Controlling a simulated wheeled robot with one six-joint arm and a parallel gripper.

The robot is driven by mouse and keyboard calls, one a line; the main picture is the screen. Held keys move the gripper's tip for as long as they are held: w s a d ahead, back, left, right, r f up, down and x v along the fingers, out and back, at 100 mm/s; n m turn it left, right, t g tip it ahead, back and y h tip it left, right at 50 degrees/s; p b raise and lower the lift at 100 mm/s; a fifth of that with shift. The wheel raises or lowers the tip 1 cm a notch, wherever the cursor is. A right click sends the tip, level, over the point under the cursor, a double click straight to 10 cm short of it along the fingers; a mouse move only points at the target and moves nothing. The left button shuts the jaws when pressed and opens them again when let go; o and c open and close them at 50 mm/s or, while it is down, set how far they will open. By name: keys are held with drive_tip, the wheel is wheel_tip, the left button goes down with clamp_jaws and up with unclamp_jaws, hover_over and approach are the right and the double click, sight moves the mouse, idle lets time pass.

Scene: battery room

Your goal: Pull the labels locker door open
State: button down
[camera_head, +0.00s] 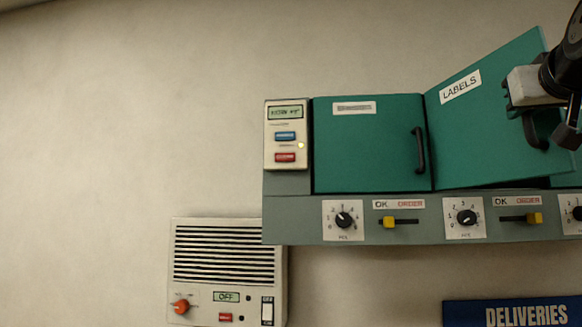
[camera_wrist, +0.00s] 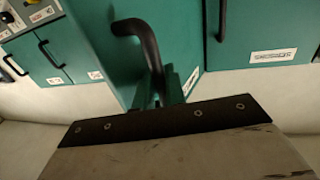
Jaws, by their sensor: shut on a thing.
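The LABELS locker door (camera_head: 488,118) is a teal panel with a white LABELS sign, swung partly open, hinged on its left side. My gripper (camera_head: 532,112) is at the door's right edge, shut on its black bar handle. In the wrist view the black handle (camera_wrist: 140,40) runs down to my gripper (camera_wrist: 165,95); the fingertips are largely hidden behind the gripper's pale body. The door's teal face also shows in the wrist view (camera_wrist: 105,50).
A shut teal locker door (camera_head: 365,145) with a black handle is left of it. Below runs a grey panel (camera_head: 295,222) with dials and yellow sliders. A button panel (camera_head: 287,135) stands at left, a vented box (camera_head: 225,265) lower. A blue DELIVERIES sign (camera_head: 515,312) is below.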

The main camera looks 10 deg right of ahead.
drive_tip(key=c, duration=1.8)
unclamp_jaws()
drive_tip(key=shift+w, duration=0.1)
drive_tip(key=shift+v, duration=3.95)
